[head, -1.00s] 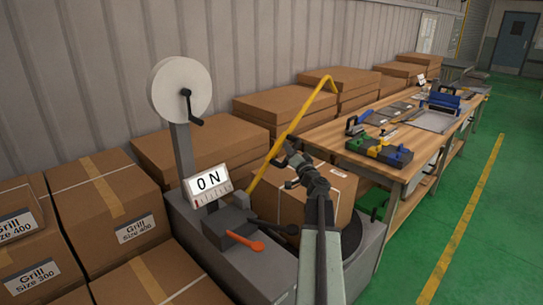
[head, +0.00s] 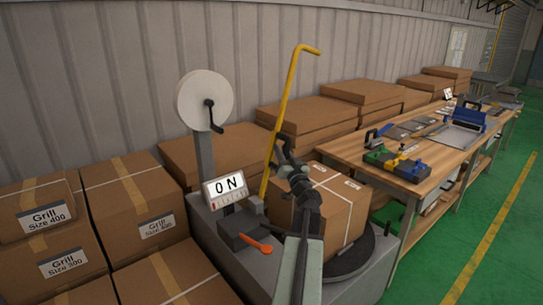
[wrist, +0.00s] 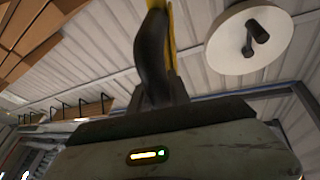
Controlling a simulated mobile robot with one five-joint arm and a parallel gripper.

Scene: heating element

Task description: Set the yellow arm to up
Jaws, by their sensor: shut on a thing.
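The yellow arm (head: 283,105) is a bent bar on the grey machine (head: 250,262). In the head view it stands nearly upright, leaning a little right, with its short hooked top high against the wall. My gripper (head: 281,150) is at the bar's middle and is shut on it. In the wrist view the dark gripper finger (wrist: 152,60) lies against the yellow bar (wrist: 174,40), most of which is hidden. The bar's foot meets the machine near the display (head: 226,188), which reads "ON".
A white reel with a crank (head: 204,100) stands on a post to the left. A taped box (head: 335,208) sits on the round turntable (head: 352,262). An orange lever (head: 257,244) is on the machine's front. Boxes line the wall; a workbench (head: 425,170) stands right.

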